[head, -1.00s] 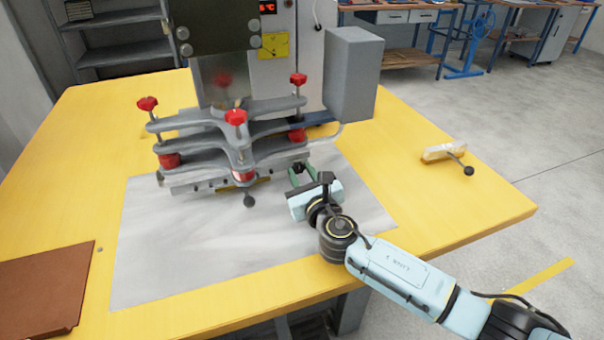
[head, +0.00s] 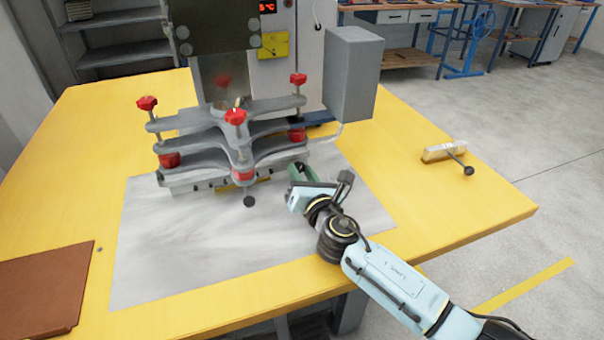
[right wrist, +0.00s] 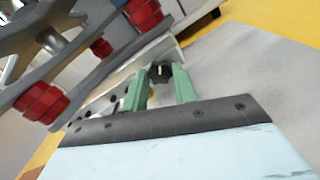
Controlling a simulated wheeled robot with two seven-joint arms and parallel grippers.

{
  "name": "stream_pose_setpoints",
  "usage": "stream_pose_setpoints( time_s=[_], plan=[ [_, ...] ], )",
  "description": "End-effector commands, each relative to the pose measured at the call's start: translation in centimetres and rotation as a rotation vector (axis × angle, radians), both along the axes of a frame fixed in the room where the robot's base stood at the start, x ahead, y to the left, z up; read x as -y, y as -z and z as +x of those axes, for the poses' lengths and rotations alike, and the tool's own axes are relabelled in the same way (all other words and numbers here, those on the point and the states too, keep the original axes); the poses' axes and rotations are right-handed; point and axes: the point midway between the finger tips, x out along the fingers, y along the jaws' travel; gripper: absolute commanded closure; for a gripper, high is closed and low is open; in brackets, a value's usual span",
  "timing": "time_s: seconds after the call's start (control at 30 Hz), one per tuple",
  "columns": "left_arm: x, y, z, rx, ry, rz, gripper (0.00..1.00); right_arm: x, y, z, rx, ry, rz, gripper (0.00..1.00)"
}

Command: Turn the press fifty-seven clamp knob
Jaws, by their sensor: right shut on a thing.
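The press (head: 240,150) stands at the back of the table, with grey stacked plates and a light metal bar low at its front. A dark lobed clamp knob (right wrist: 160,73) shows at the end of the bar in the right wrist view. My right gripper (right wrist: 163,82) has its green fingers on either side of this knob and is shut on it. In the head view my right gripper (head: 297,174) is at the bar's right end, and the knob is hidden there. My left gripper is not in view.
Red knobs (head: 235,117) sit on the press plates, close to my gripper. A dark ball-ended lever (head: 249,201) sticks out in front. A grey box (head: 352,75) stands behind. A pale handled tool (head: 440,152) lies at the right. The grey mat (head: 200,255) is clear in front.

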Motion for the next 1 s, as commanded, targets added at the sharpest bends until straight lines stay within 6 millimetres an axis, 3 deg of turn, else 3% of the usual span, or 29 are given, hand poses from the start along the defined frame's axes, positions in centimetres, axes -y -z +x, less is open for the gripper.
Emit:
stream_pose_setpoints(
  time_s=[0.63,0.67,0.8,1.0],
  plan=[
    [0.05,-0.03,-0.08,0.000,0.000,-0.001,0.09,0.02,0.02,0.00,-0.018,0.000,0.055,0.95],
    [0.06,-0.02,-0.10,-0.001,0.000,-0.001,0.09,0.01,0.01,-0.01,-0.018,0.000,0.055,0.69],
    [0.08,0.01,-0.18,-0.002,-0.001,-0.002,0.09,0.01,0.02,0.00,-0.018,0.000,0.055,0.51],
    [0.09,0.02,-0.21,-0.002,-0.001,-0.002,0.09,0.01,0.00,0.00,-0.018,0.000,0.054,0.51]
  ],
)
